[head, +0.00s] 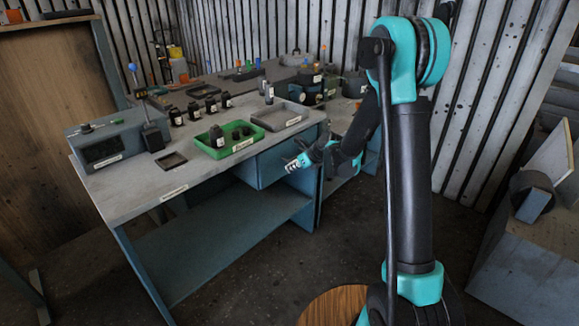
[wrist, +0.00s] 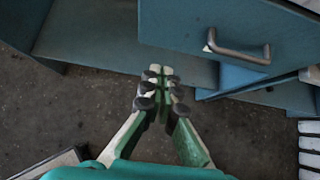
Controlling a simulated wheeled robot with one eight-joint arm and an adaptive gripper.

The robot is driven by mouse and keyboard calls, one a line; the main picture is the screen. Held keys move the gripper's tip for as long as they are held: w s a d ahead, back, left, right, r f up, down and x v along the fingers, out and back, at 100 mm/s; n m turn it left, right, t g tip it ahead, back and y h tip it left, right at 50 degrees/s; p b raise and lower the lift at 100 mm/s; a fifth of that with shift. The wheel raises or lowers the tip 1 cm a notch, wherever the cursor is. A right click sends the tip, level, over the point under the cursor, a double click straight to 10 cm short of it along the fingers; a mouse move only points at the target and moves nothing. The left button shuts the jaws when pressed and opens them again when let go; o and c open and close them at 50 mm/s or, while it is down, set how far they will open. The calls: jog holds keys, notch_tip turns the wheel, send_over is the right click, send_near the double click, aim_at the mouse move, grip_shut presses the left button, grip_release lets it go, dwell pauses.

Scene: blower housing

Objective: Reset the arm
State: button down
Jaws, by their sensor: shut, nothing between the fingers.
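My gripper (head: 292,166) is in front of the workbench's drawer side in the head view, below the level of the tabletop. In the wrist view my gripper (wrist: 160,88) has its fingertips together, with nothing between them. My arm bends down to it from the upper right of the head view. Behind the fingers in the wrist view are a blue drawer front (wrist: 220,35) with a metal handle (wrist: 238,50) and the bench's lower shelf. The gripper appears apart from the drawer.
The workbench (head: 110,190) carries a green tray (head: 215,152) with dark pieces, a grey tray (head: 280,116), several black bottles (head: 195,112) and a blue-grey box (head: 105,145). A round wooden top (head: 330,306) is at the bottom. Bare floor (head: 250,290) lies before the bench.

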jog(key=s+d+n+h, duration=0.3)
jog(key=s+d+n, duration=0.9)
jog(key=s, duration=0.4)
jog(key=s+d+r+n+g+h, duration=0.1)
jog(key=s+d+n+h, duration=0.3)
jog(key=s+d+n, duration=0.9)
jog(key=s+d, duration=0.1)
jog(key=s, duration=0.3)
jog(key=shift+d+r+n, duration=0.2)
jog(key=shift+n, duration=0.1)
jog(key=shift+s, duration=0.1)
